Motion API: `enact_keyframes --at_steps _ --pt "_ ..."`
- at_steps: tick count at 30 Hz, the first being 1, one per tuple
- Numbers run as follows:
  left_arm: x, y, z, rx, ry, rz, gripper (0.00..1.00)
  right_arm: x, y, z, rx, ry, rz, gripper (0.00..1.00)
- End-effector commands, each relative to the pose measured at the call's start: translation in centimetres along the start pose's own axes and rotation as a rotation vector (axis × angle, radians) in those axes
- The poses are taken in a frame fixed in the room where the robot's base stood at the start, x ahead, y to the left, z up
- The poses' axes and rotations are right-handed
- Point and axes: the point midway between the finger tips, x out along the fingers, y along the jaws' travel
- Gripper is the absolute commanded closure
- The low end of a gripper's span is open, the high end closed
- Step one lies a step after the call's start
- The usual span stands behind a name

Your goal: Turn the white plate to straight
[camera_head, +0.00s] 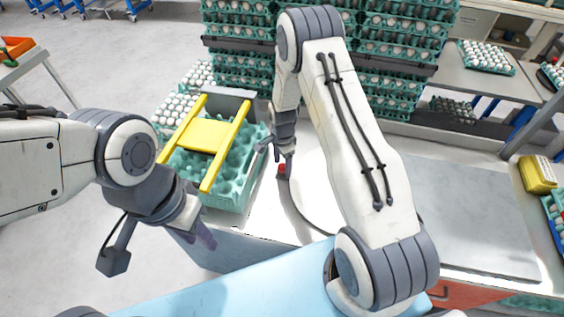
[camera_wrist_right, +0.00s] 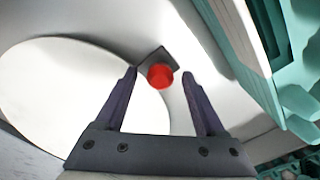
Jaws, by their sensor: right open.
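The white plate (camera_wrist_right: 60,90) is a large pale disc lying flat at the left of the right wrist view, partly behind my right gripper. In the head view the plate (camera_head: 312,190) lies on the table, largely hidden by my right arm. A red knob (camera_wrist_right: 160,76) on a dark square piece sits at the plate's upper right edge. My right gripper (camera_wrist_right: 158,84) is open and empty, its fingers on either side of the knob in the picture, not visibly touching it. My left gripper (camera_head: 204,237) hangs over the table's left front edge; its opening is unclear.
A teal egg tray (camera_head: 228,196) with a yellow frame (camera_head: 204,136) on top stands left of my right gripper. Stacked egg trays (camera_head: 395,65) rise behind. A bare metal surface (camera_head: 480,215) lies to the right, with a yellow box (camera_head: 537,174) beyond.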

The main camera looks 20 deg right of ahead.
Motion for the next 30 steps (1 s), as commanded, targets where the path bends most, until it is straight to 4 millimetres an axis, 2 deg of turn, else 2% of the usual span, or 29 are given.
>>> enact_keyframes --at_steps 7,8,9,13,30 --pt "0.00 0.00 0.00 0.000 0.000 0.000 0.64 0.11 -0.03 0.01 0.000 0.000 -0.001 0.28" --pt "0.00 0.00 0.00 0.000 0.000 0.000 0.64 0.10 -0.03 0.01 0.000 0.000 -0.001 0.36" --pt "0.00 0.00 0.00 0.000 0.000 0.000 0.64 0.10 -0.03 0.01 -0.001 0.000 -0.001 0.51" --pt "-0.01 0.00 0.00 0.000 0.000 0.000 0.64 0.09 -0.03 0.00 0.000 0.000 -0.001 1.00" --pt "-0.01 0.00 0.00 0.000 0.000 0.000 0.64 0.02 -0.11 -0.03 0.000 0.001 -0.003 1.00"
